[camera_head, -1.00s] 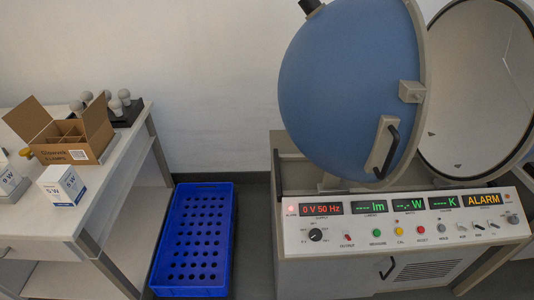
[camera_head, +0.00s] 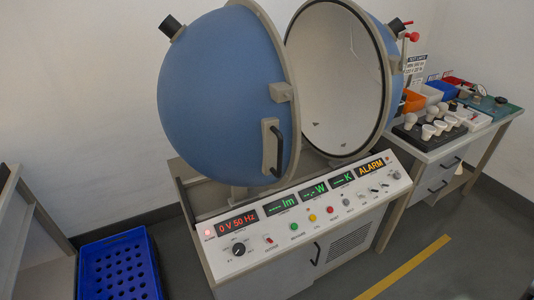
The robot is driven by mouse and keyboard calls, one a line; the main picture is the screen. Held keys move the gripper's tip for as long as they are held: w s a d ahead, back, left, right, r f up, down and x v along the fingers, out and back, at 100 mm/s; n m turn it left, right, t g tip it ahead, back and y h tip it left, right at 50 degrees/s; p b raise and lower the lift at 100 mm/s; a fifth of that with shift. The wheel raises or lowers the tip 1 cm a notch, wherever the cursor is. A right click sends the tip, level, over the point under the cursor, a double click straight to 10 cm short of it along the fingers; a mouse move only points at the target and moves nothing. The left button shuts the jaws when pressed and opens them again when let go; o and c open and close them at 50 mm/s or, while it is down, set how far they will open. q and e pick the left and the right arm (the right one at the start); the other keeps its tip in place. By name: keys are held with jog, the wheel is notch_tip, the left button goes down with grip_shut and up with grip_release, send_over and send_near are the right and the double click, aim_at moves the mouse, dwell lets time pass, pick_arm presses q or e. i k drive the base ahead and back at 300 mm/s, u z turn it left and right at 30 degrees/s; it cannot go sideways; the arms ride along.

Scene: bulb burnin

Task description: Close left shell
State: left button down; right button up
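The left shell (camera_head: 215,100) is a large blue hemisphere with a grey rim, a latch block and a dark bar handle (camera_head: 274,146) on a beige plate. The right shell (camera_head: 338,80) shows its white inside, facing left. A gap separates the two rims, so the sphere stands open. Both shells sit above a grey bench with a sloped control panel (camera_head: 310,209). Its displays read 0 V 50 Hz, lm, W, K and ALARM. Neither of my grippers is in the view.
A blue perforated crate (camera_head: 118,268) stands on the floor at lower left, beside a table edge. At right, a table (camera_head: 440,152) holds bulbs on a dark tray and coloured bins (camera_head: 425,95). A yellow line (camera_head: 405,268) marks open floor in front.

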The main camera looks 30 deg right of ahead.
aim_at(228, 100)
jog(key=u, duration=0.4)
jog(key=k, duration=0.5)
jog(key=u, duration=1.05)
jog(key=i, duration=1)
jog(key=z, duration=1.1)
jog(key=i, duration=0.6)
jog(key=z, duration=0.65)
